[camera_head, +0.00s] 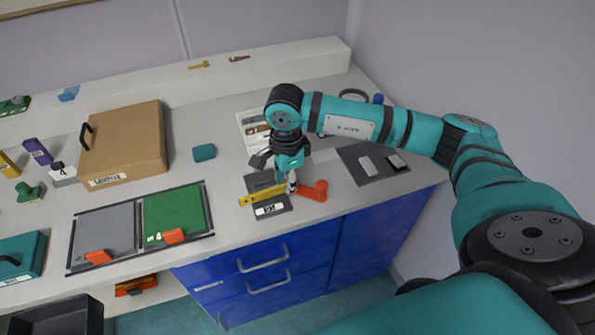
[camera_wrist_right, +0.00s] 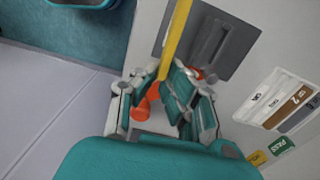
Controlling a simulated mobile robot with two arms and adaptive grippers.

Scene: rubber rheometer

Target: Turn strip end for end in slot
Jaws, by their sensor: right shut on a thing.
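A yellow strip (camera_head: 262,195) shows above the front of a dark grey slotted plate (camera_head: 258,181). In the right wrist view the strip (camera_wrist_right: 176,35) runs from the top edge down to between my fingers. My right gripper (camera_head: 291,184) is shut on one end of it; the fingertips (camera_wrist_right: 168,82) hide that end. The plate (camera_wrist_right: 232,50) also shows in the wrist view, with a long groove beside the strip. The strip appears outside the groove, but its height above the plate is hard to tell. My left gripper is not in view.
A dark mat (camera_head: 372,177) with small blocks lies farther right. A card (camera_head: 250,122) lies behind. A framed green and grey board (camera_head: 213,228) lies left. Bench between board and plate is clear.

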